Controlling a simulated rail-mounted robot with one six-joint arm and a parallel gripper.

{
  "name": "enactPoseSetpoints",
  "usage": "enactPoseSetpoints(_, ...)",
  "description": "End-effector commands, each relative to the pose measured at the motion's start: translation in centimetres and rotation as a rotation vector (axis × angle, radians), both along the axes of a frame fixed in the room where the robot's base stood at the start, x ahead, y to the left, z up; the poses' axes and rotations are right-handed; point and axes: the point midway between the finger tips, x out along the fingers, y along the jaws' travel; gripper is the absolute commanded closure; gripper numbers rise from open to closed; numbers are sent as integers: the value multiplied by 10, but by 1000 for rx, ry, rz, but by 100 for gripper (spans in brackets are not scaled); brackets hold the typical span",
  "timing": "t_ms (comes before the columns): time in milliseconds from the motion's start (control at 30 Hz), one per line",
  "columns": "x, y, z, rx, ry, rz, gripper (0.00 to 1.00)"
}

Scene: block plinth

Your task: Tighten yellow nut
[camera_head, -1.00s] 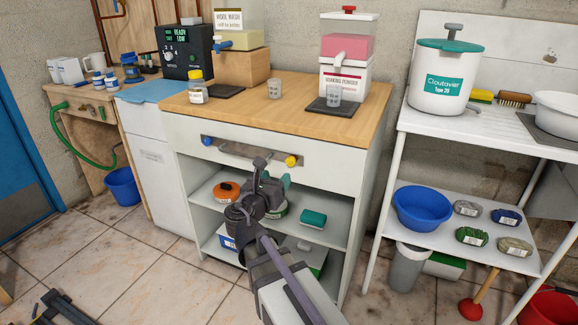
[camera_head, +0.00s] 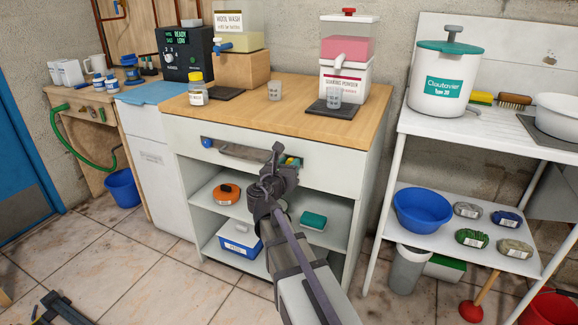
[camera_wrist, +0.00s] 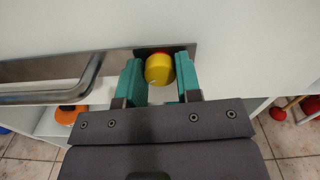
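The yellow nut (camera_wrist: 158,70) is a round yellow knob with an orange-red part behind it, at the right end of a metal plate on the cabinet's white front. In the head view the nut (camera_head: 291,161) is mostly hidden behind my gripper (camera_head: 284,166). In the wrist view my gripper (camera_wrist: 159,74) has its two teal fingers apart, one on each side of the nut. The fingertips are close to its sides; contact is not clear.
A metal bar handle (camera_wrist: 50,96) runs left of the nut. Below are open shelves with an orange item (camera_head: 226,194), a blue-white box (camera_head: 239,240) and a teal sponge (camera_head: 313,220). The wooden worktop (camera_head: 300,122) overhangs above.

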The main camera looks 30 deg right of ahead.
Motion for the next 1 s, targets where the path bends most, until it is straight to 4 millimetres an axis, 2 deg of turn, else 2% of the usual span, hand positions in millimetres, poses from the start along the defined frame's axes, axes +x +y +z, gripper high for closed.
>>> enactPoseSetpoints(33, 0, 0, 0, 0, 0, 0, 73)
enactPoseSetpoints(233, 0, 0, 0, 0, 0, 0, 92)
enactPoseSetpoints(667, 0, 0, 0, 49, -61, 0, 93)
enactPoseSetpoints(1000, 0, 0, 0, 209, -258, 0, 93)
